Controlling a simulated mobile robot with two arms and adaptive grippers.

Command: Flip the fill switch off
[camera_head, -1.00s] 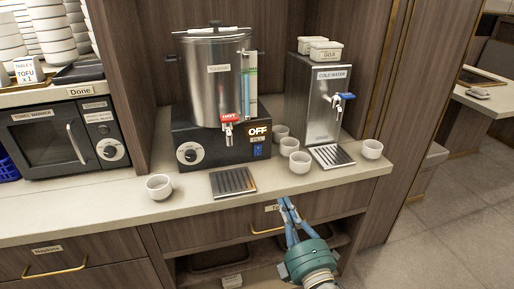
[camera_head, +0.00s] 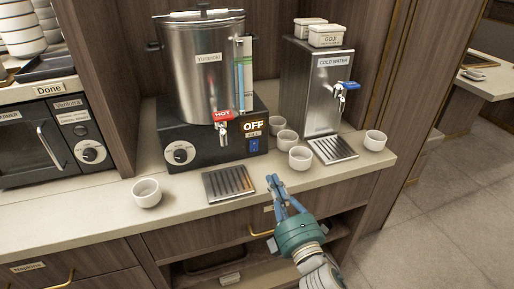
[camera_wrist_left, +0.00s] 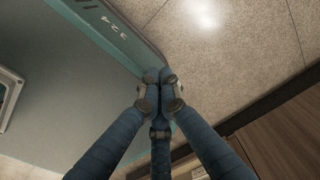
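The fill switch (camera_head: 254,146) is a small blue rocker at the right of the black base of the steel urn (camera_head: 205,75). Above it are a small label and a lit display (camera_head: 253,125) that reads OFF. My right gripper (camera_head: 273,180) is in front of the counter edge, below and slightly right of the switch and apart from it. Its blue fingers point up toward the counter, with tips close together and nothing between them. My left gripper (camera_wrist_left: 158,80) shows only in the left wrist view. Its fingers meet at the tips and hold nothing visible.
A red HOT tap (camera_head: 224,118) sticks out left of the switch, above a drip tray (camera_head: 229,183). Several white cups stand around, one (camera_head: 300,157) right of the switch. A cold water dispenser (camera_head: 318,90) stands at right. The counter front between tray and right cups is clear.

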